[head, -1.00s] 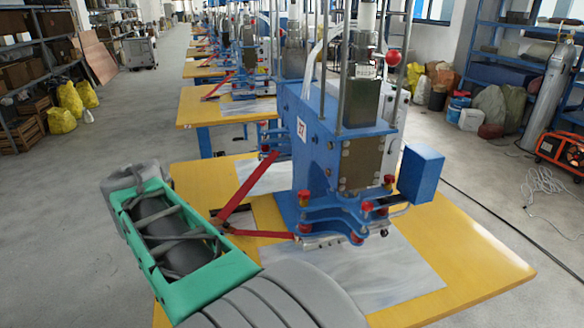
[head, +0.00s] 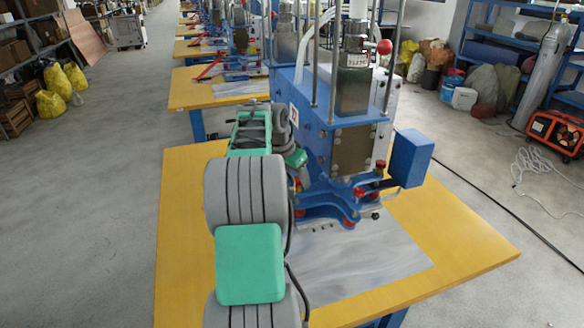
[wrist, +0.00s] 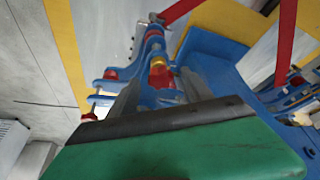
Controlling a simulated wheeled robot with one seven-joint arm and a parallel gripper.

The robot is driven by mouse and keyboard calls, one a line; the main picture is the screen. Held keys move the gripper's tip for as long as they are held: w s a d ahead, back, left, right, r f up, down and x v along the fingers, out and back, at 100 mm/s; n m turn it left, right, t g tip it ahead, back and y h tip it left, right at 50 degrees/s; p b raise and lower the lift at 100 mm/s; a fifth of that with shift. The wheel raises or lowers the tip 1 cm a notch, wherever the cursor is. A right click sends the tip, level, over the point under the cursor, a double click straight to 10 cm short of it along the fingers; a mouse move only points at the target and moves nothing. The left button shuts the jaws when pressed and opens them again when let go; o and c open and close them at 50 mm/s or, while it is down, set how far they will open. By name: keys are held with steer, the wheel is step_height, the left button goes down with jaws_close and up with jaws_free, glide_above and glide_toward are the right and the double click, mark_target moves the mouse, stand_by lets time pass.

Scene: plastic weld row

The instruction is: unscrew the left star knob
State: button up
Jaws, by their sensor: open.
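The blue welding press (head: 330,140) stands on a yellow table, with red knobs on its blue lower clamp (head: 335,205). In the head view my arm covers the clamp's left end, so the left star knob there is mostly hidden. In the wrist view my gripper (wrist: 160,78) is open, its grey fingers pointing at the blue clamp. A red knob with a yellow collar (wrist: 158,74) shows between the fingers; I cannot tell whether they touch it, or surely that it is the left one. Another red knob (wrist: 110,75) is left of the fingers.
The yellow table (head: 185,230) carries a grey sheet (head: 360,265) in front of the press. A blue box (head: 410,158) juts out at the press's right. Red bars (wrist: 285,45) cross the wrist view's right side. More presses stand in a row behind; the floor at left is clear.

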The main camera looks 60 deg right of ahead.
steer(key=shift+d+f, duration=0.15)
steer(key=shift+f, duration=0.25)
